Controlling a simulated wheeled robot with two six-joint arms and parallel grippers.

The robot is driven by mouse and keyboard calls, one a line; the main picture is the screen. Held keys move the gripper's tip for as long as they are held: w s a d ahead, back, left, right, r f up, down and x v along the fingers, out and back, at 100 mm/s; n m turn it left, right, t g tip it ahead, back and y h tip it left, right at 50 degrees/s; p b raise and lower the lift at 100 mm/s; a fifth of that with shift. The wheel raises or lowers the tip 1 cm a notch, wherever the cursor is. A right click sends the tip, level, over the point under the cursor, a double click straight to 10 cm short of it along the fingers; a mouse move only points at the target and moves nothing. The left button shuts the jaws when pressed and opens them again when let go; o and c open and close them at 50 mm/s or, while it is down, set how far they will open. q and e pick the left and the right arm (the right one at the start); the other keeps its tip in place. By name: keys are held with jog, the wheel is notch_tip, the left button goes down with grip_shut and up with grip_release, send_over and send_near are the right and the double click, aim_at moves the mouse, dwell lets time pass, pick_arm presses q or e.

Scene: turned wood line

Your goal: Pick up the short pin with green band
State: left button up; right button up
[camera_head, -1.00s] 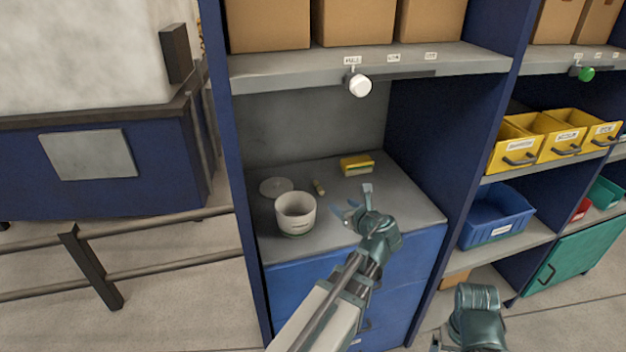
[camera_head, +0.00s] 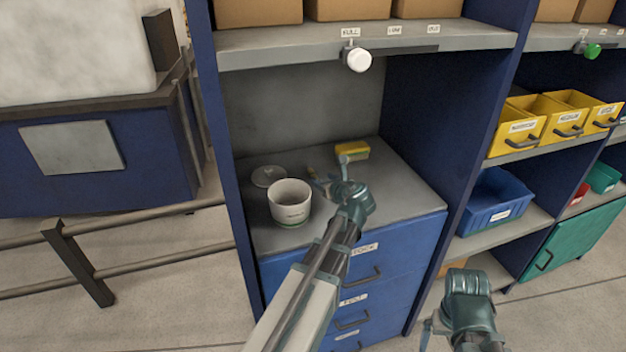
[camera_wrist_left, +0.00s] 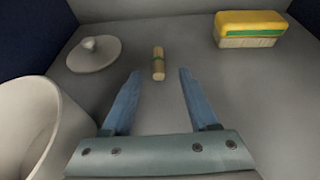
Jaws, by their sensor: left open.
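The short pin (camera_wrist_left: 158,65) is a small pale wooden cylinder with a green band. In the left wrist view it lies on the grey counter, just beyond and between the tips of my open left gripper (camera_wrist_left: 155,75). In the head view the pin (camera_head: 311,173) is small and partly hidden by my left gripper (camera_head: 330,172), which is over the counter. My right gripper (camera_head: 425,335) shows at the lower right, away from the counter; its jaw state is unclear.
A white pot (camera_head: 290,203) stands left of my left gripper, with a round knobbed lid (camera_head: 268,176) behind it. A yellow brush or sponge block (camera_head: 352,151) lies at the back right. A shelf (camera_head: 400,38) with a white knob (camera_head: 358,59) hangs above. Blue side walls flank the counter.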

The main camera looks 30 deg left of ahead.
aim_at(315, 176)
pick_arm(q)
jog(key=shift+w+a+f, duration=0.1)
jog(key=shift+a, duration=0.05)
jog(key=b+x, duration=0.2)
jog(key=x, duration=0.3)
jog(key=shift+a+f, duration=0.1)
jog(key=shift+f, duration=0.1)
jog(key=shift+r, duration=0.1)
grip_shut()
